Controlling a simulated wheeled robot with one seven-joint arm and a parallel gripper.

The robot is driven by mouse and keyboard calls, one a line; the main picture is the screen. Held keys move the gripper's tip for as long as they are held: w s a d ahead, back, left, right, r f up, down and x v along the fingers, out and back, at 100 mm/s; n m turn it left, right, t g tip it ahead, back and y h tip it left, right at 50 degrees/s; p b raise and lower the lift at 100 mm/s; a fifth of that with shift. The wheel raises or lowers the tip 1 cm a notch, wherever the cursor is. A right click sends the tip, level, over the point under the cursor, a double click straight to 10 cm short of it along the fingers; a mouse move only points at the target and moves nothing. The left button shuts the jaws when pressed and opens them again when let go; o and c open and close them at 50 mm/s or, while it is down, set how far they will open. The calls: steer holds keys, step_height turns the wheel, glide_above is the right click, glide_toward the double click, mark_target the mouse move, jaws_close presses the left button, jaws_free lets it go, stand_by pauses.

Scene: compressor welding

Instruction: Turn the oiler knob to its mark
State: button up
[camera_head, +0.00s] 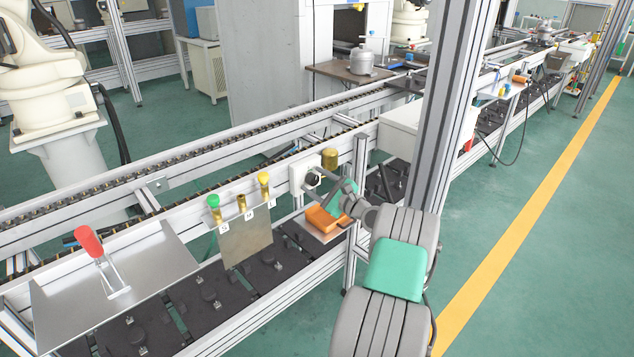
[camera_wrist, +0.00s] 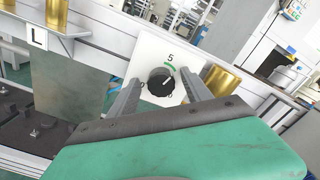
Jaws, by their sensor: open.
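The oiler knob (camera_wrist: 161,82) is a round black knob with a light pointer line on a white plate (camera_wrist: 150,48). A green arc mark (camera_wrist: 170,67) and the digit 5 stand above it in the wrist view. The pointer appears tilted toward the upper right; its exact angle is hard to tell. In the head view the knob (camera_head: 312,180) sits on the conveyor's front rail. My gripper (camera_wrist: 160,95) is open, with its two fingers on either side of the knob in the picture. The fingertips look apart from the knob, and contact cannot be made out.
Brass cylinders stand beside the plate, one at right (camera_wrist: 222,80) and one at upper left (camera_wrist: 58,14). A hanging metal sheet (camera_head: 246,238) and an orange object on a small shelf (camera_head: 322,232) are nearby. A red-handled clamp (camera_head: 89,243) stands at left.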

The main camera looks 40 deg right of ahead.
steer(key=shift+c, duration=0.4)
jaws_close()
steer(key=shift+d, duration=0.25)
steer(key=shift+a, duration=0.15)
